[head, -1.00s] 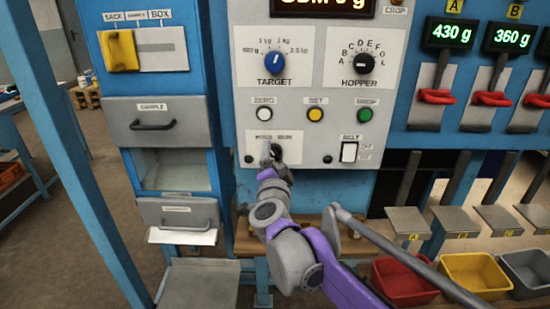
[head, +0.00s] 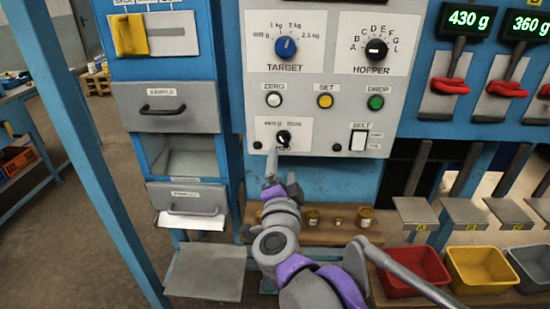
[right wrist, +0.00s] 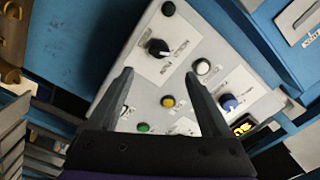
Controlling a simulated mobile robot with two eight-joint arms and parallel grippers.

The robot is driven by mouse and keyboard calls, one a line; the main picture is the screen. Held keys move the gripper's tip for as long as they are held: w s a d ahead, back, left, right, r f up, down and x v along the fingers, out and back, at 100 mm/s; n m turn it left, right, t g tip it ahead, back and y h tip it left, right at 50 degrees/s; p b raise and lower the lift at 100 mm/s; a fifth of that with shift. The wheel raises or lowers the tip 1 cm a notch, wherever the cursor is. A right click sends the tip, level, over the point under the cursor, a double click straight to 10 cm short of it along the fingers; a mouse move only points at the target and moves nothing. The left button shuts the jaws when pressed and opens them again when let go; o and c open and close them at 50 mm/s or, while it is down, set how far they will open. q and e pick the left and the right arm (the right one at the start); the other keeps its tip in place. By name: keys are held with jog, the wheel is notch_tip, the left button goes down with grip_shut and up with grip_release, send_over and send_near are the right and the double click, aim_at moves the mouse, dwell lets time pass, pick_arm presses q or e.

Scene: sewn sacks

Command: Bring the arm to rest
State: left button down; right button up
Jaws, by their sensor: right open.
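My right arm comes in from the lower right of the head view. Its gripper (head: 272,165) is just below the small black knob (head: 283,138) on the grey control panel (head: 330,185). In the right wrist view the two fingers (right wrist: 160,82) are spread apart with nothing between them. The knob (right wrist: 158,47) shows there beyond the fingertips, apart from them. The panel also carries white, yellow and green buttons, a blue TARGET dial (head: 285,47) and a black HOPPER dial (head: 376,50). My left gripper is not in view.
A blue cabinet with a SAMPLE drawer (head: 178,108) and a lower tray (head: 205,272) stands at the left. A wooden shelf (head: 320,230) with small jars runs below the panel. Red (head: 410,285) and yellow bins (head: 480,285) stand at the lower right, near my arm.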

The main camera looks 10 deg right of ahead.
jog(key=s+a+f+n+g+y+p, duration=0.4)
jog(key=s+f+n+y, duration=0.4)
jog(key=n, duration=0.4)
jog(key=s+d+f+n+g+h+p, duration=0.1)
jog(key=s+d+f+g, duration=0.2)
jog(key=s+f, duration=0.5)
jog(key=s+d+f+n+g+h+p, duration=0.1)
jog(key=s+d+f+g+h, duration=0.1)
jog(key=s+d+f+g, duration=0.2)
jog(key=s+f+g, duration=0.1)
jog(key=s+f, duration=0.2)
jog(key=s, duration=0.1)
jog(key=shift+s+d+f+n, duration=0.3)
jog(key=shift+f+n, duration=0.05)
jog(key=shift+n, duration=0.05)
